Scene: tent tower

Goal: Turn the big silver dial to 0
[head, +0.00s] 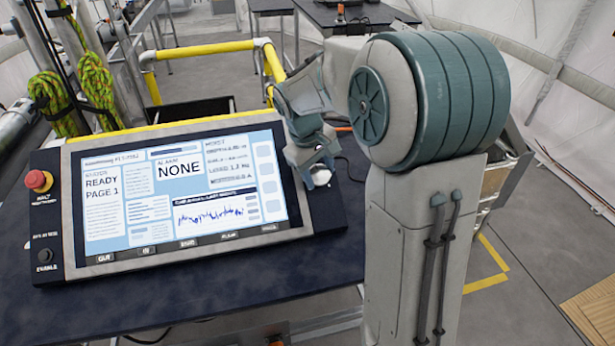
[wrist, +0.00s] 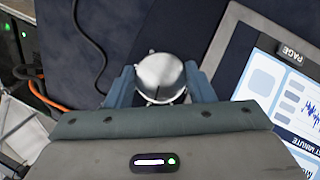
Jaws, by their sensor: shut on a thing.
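The big silver dial (wrist: 160,76) is a round shiny knob in the wrist view, with a small dark mark near its far edge. In the head view a sliver of the dial (head: 321,177) shows at the right side of the control panel. My gripper (wrist: 160,86) has a blue finger on each side of the dial and is shut on it. In the head view my gripper (head: 318,165) hangs over the panel's right end and hides most of the dial. No numbers around the dial can be read.
The panel screen (head: 185,190) shows "READY PAGE 1" and "ALARM NONE". A red stop button (head: 38,181) and a black knob (head: 45,256) sit at its left. The panel stands on a dark table (head: 200,305). Yellow rails (head: 205,50) stand behind. Cables (wrist: 90,50) lie near the dial.

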